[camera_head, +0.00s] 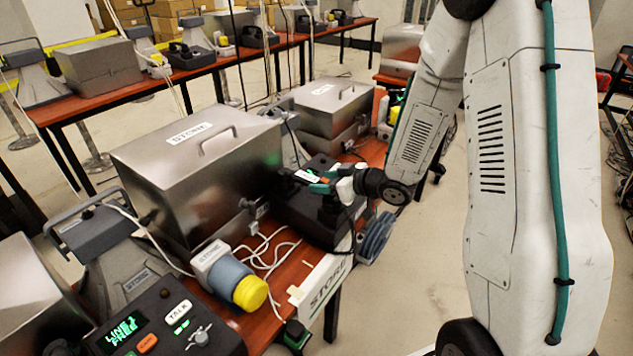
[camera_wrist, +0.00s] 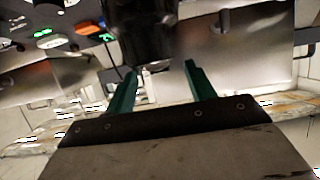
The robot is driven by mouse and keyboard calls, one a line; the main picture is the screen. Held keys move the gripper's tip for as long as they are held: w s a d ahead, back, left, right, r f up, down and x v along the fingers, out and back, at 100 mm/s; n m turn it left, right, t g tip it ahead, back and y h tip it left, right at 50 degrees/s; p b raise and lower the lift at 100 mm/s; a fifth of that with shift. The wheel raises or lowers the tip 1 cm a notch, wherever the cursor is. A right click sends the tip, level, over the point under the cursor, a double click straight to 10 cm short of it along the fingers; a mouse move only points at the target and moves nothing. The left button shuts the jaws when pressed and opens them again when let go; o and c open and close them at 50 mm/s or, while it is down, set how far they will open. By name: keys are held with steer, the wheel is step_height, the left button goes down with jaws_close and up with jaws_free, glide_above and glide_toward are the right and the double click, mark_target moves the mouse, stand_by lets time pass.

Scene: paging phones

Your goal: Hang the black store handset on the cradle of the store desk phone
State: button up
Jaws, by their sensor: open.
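The black desk phone (camera_head: 306,218) sits on the red-brown table behind a STORE sign, partly covered by my gripper. My gripper (camera_head: 322,186) is over its upper part, with teal fingers. In the wrist view my gripper (camera_wrist: 161,72) has its two teal fingers apart. A dark, blurred rounded piece (camera_wrist: 145,30), apparently the black handset, is close beyond the fingertips, around the gap between them. The handset is hard to separate from the phone in the head view, and I cannot tell whether it is fully seated on the cradle.
A steel STORE box (camera_head: 205,175) stands left of the phone. A black console (camera_head: 160,325) with a green display is at lower left.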

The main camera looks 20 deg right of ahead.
steer(key=s+d+r+m+g+h, duration=0.2)
steer(key=s+d+r+m+h, duration=0.1)
steer(key=s+d+r+h, duration=0.3)
steer(key=s+d+r+m+g+h, duration=0.1)
steer(key=s+d+r+m+h, duration=0.1)
steer(key=s+d+r+h, duration=0.55)
steer(key=s+a+r+g+y, duration=0.1)
steer(key=s+a+r+g, duration=0.1)
steer(key=s+a, duration=0.2)
steer(key=s+a+r+m+g+y, duration=0.1)
steer(key=s+a, duration=0.3)
steer(key=s, duration=0.6)
steer(key=s+a+r+m+g+y, duration=0.1)
steer(key=s+a+r+g+y, duration=0.2)
steer(key=s, duration=0.4)
steer(key=shift+s+a+r+g, duration=0.2)
steer(key=shift+s+a+g, duration=0.15)
steer(key=shift+a, duration=0.3)
steer(key=shift+y, duration=0.25)
